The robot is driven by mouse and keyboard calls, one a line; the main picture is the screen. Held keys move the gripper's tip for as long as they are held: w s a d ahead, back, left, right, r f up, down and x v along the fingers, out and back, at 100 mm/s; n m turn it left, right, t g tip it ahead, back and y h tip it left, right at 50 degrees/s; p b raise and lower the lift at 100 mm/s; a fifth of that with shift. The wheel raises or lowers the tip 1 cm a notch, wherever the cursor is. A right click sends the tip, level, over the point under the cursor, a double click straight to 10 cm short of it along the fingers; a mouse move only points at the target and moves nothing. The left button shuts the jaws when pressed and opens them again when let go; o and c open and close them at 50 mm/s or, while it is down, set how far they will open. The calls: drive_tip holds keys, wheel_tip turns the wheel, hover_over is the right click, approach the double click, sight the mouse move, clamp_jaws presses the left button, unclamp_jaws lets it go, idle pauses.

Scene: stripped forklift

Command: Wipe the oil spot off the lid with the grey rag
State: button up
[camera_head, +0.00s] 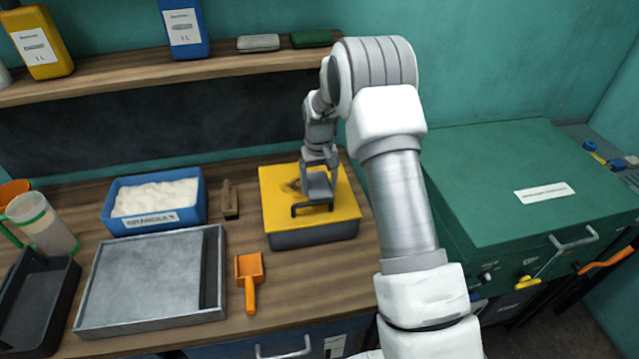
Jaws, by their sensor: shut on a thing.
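The yellow lid (345,206) lies on a dark grey box on the workbench and has a black bracket-shaped handle (312,207) near its front. A dark smear, the oil spot (291,186), shows on the lid just left of my gripper; part of it may be hidden. My gripper (319,168) points down over the middle of the lid. It is shut on a grey piece, which looks like the grey rag (318,186), low over the lid behind the handle. I cannot tell whether the rag touches the lid.
Left of the lid are a blue bin of white granules (155,198), a brush-like block (230,200), an orange scoop (249,281) and a grey tray (140,280). A shelf (130,73) runs above. A green cabinet (520,180) stands right.

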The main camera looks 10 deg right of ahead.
drive_tip(key=shift+s+f+b, duration=0.35)
drive_tip(key=shift+f+b, duration=0.05)
drive_tip(key=shift+f, duration=0.5)
